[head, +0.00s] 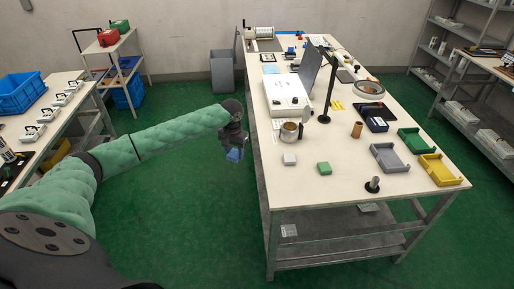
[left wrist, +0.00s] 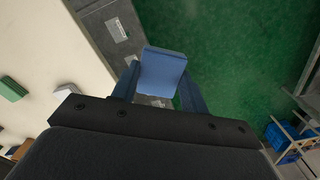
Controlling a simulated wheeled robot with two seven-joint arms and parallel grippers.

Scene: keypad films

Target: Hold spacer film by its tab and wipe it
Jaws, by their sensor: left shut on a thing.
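My left gripper (head: 234,152) hangs over the floor just off the left long edge of the workbench. A green block (head: 323,168) and a pale grey block (head: 289,159) lie on the near part of the bench, apart from the gripper. I cannot tell which thing is for wiping. My right gripper is not in view.
A side table with a blue crate (head: 20,92) stands left. Green floor lies open between.

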